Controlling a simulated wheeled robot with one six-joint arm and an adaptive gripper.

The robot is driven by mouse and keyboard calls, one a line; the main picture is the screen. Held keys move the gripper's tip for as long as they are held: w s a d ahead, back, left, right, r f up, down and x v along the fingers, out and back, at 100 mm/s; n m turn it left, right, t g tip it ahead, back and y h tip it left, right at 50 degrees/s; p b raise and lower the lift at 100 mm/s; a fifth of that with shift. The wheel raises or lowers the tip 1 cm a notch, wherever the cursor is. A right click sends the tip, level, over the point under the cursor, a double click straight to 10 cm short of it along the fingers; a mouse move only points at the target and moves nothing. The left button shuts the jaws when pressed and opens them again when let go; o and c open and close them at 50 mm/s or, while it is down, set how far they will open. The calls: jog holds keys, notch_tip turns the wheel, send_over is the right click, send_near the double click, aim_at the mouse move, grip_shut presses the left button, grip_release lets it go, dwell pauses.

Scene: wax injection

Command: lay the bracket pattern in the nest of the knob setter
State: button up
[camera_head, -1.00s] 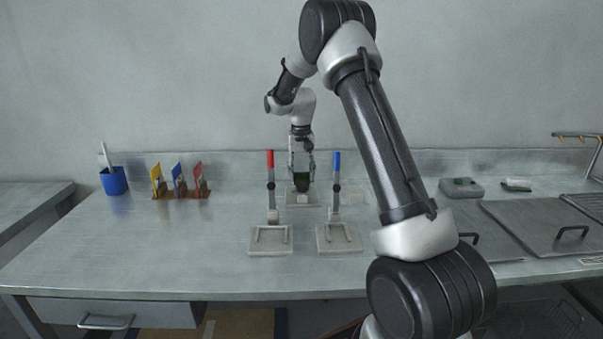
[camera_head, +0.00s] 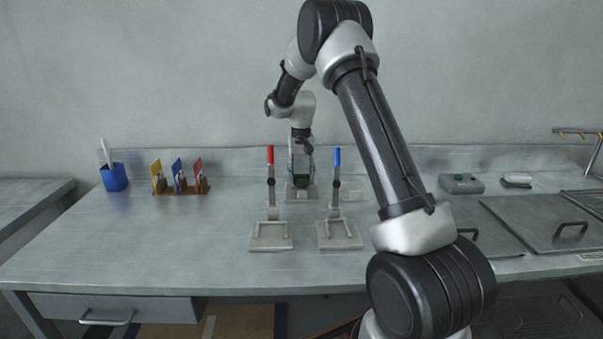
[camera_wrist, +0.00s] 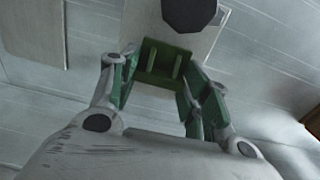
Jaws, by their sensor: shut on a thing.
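My gripper (camera_wrist: 160,85) is shut on the green bracket pattern (camera_wrist: 165,58), which has two raised ribs and sits between the fingertips in the wrist view. In the head view my gripper (camera_head: 301,172) is at the back of the bench, over a pale base plate (camera_head: 291,197). The wrist view shows a dark eight-sided part (camera_wrist: 190,12) just beyond the pattern, above a pale plate (camera_wrist: 140,22). I cannot tell whether the pattern touches that plate. Which fixture is the knob setter is not clear, and its nest is not distinguishable.
Two fixtures stand in front of my gripper, one with a red upright handle (camera_head: 270,157), one with a blue one (camera_head: 337,158). A rack of coloured cards (camera_head: 180,180) and a blue cup (camera_head: 114,178) are left. A grey device (camera_head: 461,184) is right. The left front bench is clear.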

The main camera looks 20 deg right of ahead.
jog(key=shift+f, duration=0.1)
jog(key=o, duration=1.2)
notch_tip(320, 180, up, 12)
